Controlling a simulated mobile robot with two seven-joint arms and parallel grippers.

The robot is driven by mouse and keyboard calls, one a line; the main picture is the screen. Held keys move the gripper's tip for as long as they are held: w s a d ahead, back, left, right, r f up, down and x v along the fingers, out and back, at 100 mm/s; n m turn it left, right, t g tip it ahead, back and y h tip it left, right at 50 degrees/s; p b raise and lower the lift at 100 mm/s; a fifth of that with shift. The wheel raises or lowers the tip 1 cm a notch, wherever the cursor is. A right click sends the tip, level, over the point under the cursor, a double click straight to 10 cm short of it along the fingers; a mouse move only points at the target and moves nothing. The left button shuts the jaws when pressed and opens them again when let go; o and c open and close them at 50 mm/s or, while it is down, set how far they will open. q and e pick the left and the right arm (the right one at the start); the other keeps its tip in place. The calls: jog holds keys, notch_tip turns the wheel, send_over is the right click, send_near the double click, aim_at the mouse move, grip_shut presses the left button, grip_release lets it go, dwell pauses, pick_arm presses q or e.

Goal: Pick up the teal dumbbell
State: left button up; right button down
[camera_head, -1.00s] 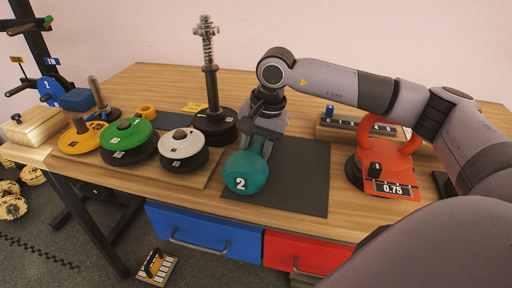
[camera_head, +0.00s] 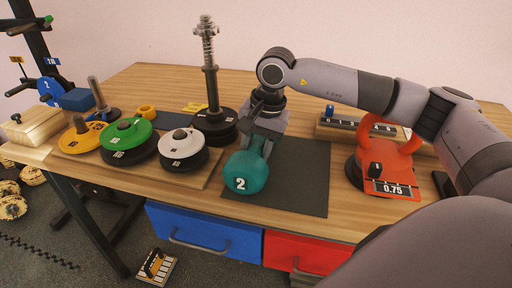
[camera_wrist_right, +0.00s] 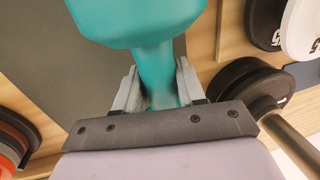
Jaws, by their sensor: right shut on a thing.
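The teal dumbbell (camera_head: 246,173) is over the dark mat (camera_head: 305,185) at the table's front, its end marked "2" facing the head camera. My right gripper (camera_head: 262,138) reaches down over it from behind. In the right wrist view, the gripper's fingers (camera_wrist_right: 158,88) are closed on either side of the dumbbell's narrow handle (camera_wrist_right: 157,70), with one large teal head (camera_wrist_right: 135,18) beyond it. The dumbbell's far end is hidden by the gripper. I cannot tell whether it touches the mat. My left gripper is out of view.
A board to the left holds yellow (camera_head: 82,139), green (camera_head: 127,133) and white (camera_head: 181,143) plates. A tall post with a spring (camera_head: 210,80) stands behind them. The mat's right part is clear.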

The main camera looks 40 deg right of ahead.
jog(key=shift+w+r, duration=0.2)
jog(key=shift+r, duration=0.1)
jog(key=shift+r, duration=0.1)
